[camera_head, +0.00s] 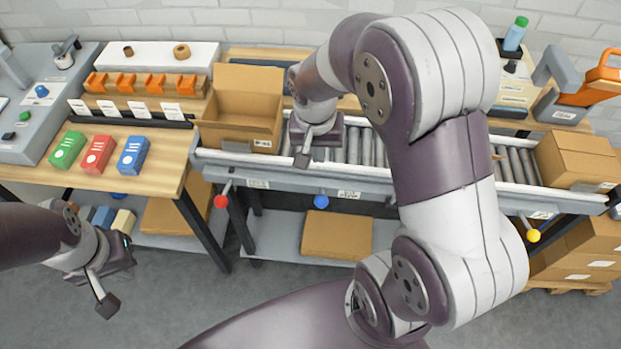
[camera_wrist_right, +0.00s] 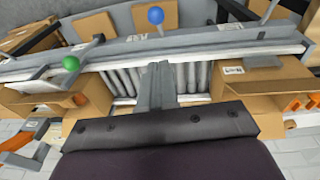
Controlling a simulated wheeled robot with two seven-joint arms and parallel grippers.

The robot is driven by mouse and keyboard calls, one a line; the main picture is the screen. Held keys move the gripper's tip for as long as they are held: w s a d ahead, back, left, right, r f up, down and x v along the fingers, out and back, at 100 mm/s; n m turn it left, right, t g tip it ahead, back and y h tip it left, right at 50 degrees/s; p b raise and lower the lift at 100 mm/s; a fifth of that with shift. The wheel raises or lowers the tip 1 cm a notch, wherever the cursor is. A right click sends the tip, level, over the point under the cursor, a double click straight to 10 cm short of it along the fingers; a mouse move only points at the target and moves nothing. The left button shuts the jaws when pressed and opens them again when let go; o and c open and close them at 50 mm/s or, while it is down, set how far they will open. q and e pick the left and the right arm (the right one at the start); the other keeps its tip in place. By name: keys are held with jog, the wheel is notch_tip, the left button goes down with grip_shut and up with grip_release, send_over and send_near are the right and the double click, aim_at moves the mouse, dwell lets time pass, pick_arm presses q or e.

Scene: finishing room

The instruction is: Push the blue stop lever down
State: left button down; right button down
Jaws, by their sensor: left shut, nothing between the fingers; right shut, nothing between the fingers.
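The blue stop lever shows as a round blue knob (camera_head: 321,202) at the front rail of the roller conveyor (camera_head: 372,183). The knob also shows in the right wrist view (camera_wrist_right: 155,16), beyond the fingertips. My right gripper (camera_head: 302,160) is shut and empty over the conveyor, behind the rail and slightly left of the knob, apart from it. Its fingers show in the right wrist view (camera_wrist_right: 159,68). My left gripper (camera_head: 107,306) is shut and empty, low at the left, away from the conveyor.
A red knob (camera_head: 221,201) is left of the blue one; a yellow knob (camera_head: 532,235) is far right. A green knob (camera_wrist_right: 71,63) shows in the right wrist view. An open carton (camera_head: 240,105) stands left of my right gripper. A closed box (camera_head: 578,160) sits at the conveyor's right end.

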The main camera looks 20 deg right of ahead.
jog(key=p, duration=0.1)
send_near(321, 195)
jog(key=f, duration=0.2)
jog(key=w+f, duration=0.1)
jog(key=f, duration=0.2)
jog(key=shift+w+d+f, duration=0.25)
jog(key=shift+d+f, duration=0.05)
jog(key=shift+d, duration=0.05)
jog(key=shift+s+f, duration=0.35)
jog(key=shift+f, duration=0.1)
pick_arm(q)
jog(key=shift+w+a+r, duration=0.15)
jog(key=shift+w+r, duration=0.05)
jog(key=shift+r, duration=0.25)
pick_arm(e)
jog(key=shift+w, duration=0.1)
